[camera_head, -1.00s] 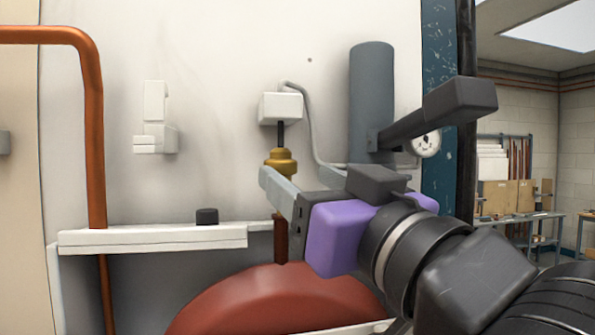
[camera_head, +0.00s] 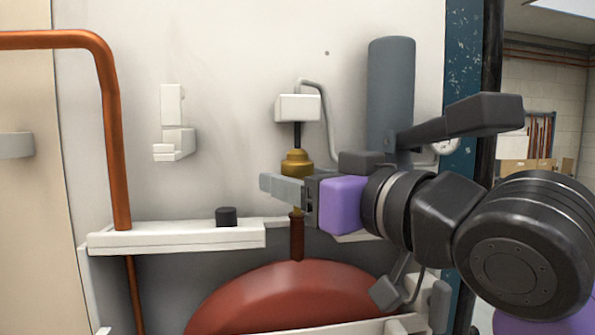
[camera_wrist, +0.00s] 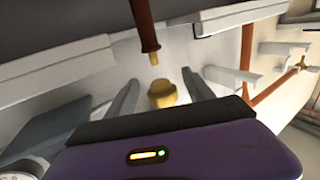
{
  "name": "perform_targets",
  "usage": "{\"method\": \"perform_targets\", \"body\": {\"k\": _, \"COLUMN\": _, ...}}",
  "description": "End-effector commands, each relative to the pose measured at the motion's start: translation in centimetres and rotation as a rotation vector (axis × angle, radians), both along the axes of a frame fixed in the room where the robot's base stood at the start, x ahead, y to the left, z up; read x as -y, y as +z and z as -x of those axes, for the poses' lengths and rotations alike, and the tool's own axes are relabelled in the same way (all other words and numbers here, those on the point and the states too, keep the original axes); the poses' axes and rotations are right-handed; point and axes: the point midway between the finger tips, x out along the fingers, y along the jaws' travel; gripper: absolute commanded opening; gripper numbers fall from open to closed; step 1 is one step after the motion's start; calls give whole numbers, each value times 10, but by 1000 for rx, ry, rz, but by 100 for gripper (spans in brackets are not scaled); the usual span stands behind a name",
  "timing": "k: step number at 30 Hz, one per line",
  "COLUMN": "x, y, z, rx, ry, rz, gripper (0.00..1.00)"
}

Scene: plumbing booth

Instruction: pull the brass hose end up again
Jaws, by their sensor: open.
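The brass hose end (camera_head: 297,161) hangs upright on a short black hose (camera_head: 297,135) beneath a white box (camera_head: 298,108) on the wall. A brown pipe stub (camera_head: 297,238) with a brass tip stands below it. My gripper (camera_head: 266,184) is at the lower part of the hose end, its fingers hiding some of the space between hose end and stub. In the wrist view the jaws (camera_wrist: 161,78) are open, with the brass hose end (camera_wrist: 162,94) between the fingers and apart from both. The stub's brass tip (camera_wrist: 154,58) shows just beyond it.
A grey cylinder (camera_head: 391,85) stands behind my arm at the right. A white ledge (camera_head: 180,237) with a black knob (camera_head: 226,216) is at the left. A red tank (camera_head: 290,295) lies below. A copper pipe (camera_head: 113,140) runs down the left.

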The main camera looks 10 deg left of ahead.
Motion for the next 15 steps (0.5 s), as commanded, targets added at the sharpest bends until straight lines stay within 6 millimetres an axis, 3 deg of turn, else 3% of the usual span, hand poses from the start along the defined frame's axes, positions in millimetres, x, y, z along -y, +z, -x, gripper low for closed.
{"method": "perform_targets", "body": {"k": 11, "x": -4, "y": -1, "z": -5, "rx": 1, "ry": -1, "rz": -1, "gripper": 59}}
{"method": "perform_targets", "body": {"k": 15, "x": -4, "y": -1, "z": -5, "rx": 1, "ry": -1, "rz": -1, "gripper": 32}}
